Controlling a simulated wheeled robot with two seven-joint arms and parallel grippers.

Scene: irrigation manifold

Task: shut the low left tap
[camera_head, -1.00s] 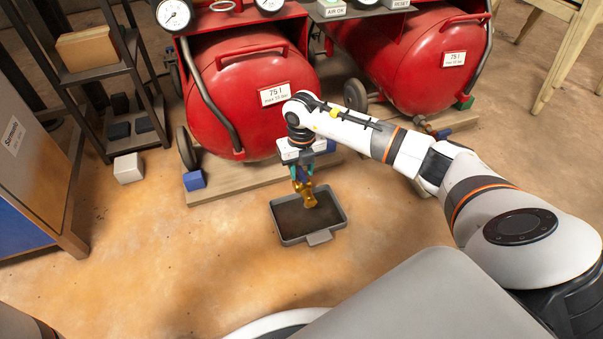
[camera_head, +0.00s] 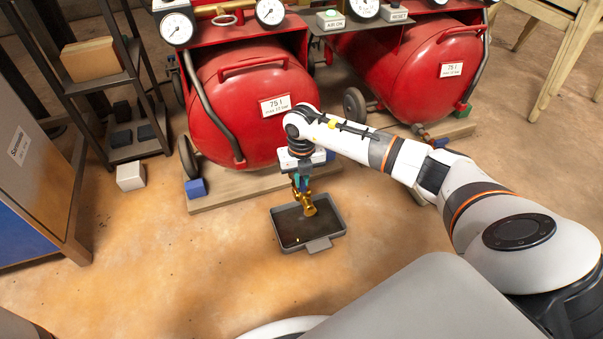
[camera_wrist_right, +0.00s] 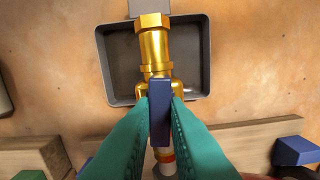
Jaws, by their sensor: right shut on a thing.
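The low left tap is a brass drain valve (camera_head: 309,206) under the left red tank (camera_head: 250,100). It points down over a dark grey tray (camera_head: 341,228). The wrist view shows its brass body (camera_wrist_right: 154,50) and blue lever (camera_wrist_right: 159,105). The lever lies in line with the brass body. My right gripper (camera_wrist_right: 159,118) has its teal fingers shut on the lever, one on each side. In the head view my right gripper (camera_head: 300,181) is small, just above the brass outlet. The far part of the lever is hidden between the fingers. My left gripper is out of view.
A second red tank (camera_head: 415,70) stands at right with its own low brass fitting (camera_head: 425,134). A wooden base (camera_head: 235,190) and a blue block (camera_head: 196,188) lie beside the tap. A white block (camera_head: 130,176) sits left. Floor around the tray is clear.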

